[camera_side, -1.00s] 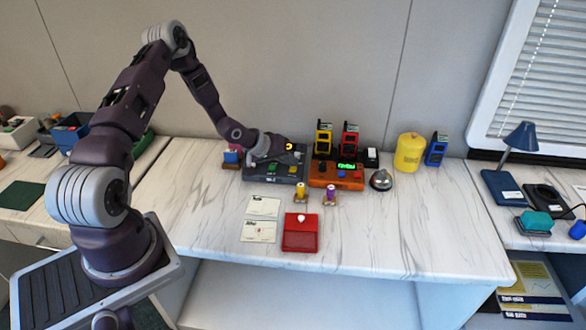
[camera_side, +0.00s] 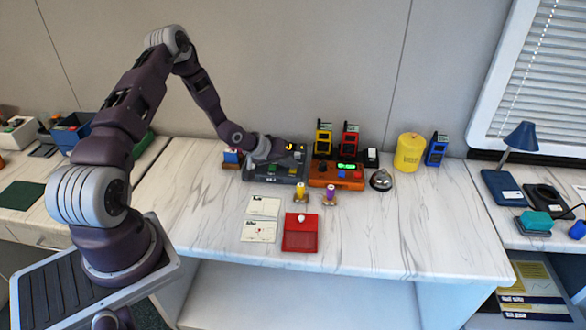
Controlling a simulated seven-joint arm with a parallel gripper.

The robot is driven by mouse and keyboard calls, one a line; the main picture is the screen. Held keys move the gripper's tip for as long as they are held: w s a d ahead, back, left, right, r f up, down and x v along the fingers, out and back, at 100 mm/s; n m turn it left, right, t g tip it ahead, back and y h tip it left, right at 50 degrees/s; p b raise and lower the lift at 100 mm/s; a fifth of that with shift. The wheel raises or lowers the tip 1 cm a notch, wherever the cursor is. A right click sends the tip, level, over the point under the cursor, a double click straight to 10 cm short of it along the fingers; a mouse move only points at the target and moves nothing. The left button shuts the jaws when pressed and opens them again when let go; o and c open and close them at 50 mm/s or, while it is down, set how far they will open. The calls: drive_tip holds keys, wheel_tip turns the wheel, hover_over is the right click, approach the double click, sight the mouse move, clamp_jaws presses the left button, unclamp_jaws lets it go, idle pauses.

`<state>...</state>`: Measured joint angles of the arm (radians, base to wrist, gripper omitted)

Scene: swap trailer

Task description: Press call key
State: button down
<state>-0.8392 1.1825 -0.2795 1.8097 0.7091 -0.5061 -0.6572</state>
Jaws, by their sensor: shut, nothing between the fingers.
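A dark grey console (camera_side: 289,180) with several small keys, one of them green, stands at the back of the white desk, left of an orange console (camera_side: 338,184). The orange console has a lit green display (camera_side: 347,167) and a blue button (camera_side: 341,173). My gripper (camera_side: 281,161) is shut and empty, over the left and back part of the grey console. It hides part of that console. I cannot tell which key is the call key, or whether the fingertips touch one.
Yellow and red radios (camera_side: 349,140) stand behind the orange console. A silver bell (camera_side: 381,179) and a yellow canister (camera_side: 409,152) are to its right. In front are two small stamps (camera_side: 330,194), paper cards (camera_side: 264,206) and a red box (camera_side: 300,233). The front right desk is clear.

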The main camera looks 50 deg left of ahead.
sight(290, 170)
drive_tip(key=shift+r, duration=0.9)
drive_tip(key=shift+r, duration=0.1)
drive_tip(key=shift+r, duration=2.4)
